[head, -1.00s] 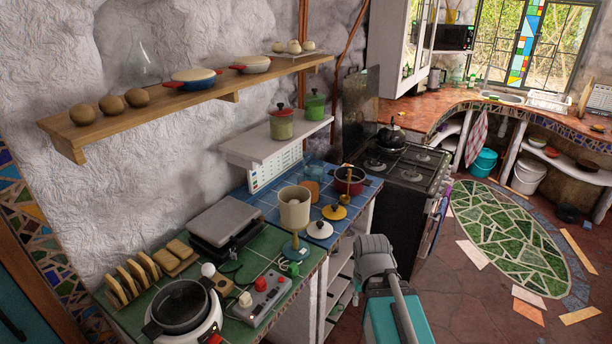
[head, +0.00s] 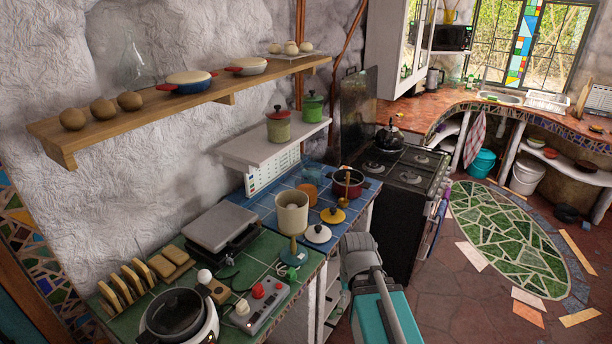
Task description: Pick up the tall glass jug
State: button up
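A clear, nearly see-through glass vessel (head: 134,68) stands on the wooden wall shelf at the upper left, behind the round brown balls and the blue-rimmed pan. It is wide at the base and narrow at the neck, and looks like the tall glass jug. Its outline is faint against the pale wall. Part of my arm shows at the bottom centre, low in front of the counter and well apart from the shelf. My gripper is not visible.
Below, the green-tiled counter (head: 262,255) is crowded with a pot, toast rack and appliances. Open floor lies to the right.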

aim_at(313, 174)
jog(key=i, duration=1.55)
jog(key=z, duration=0.05)
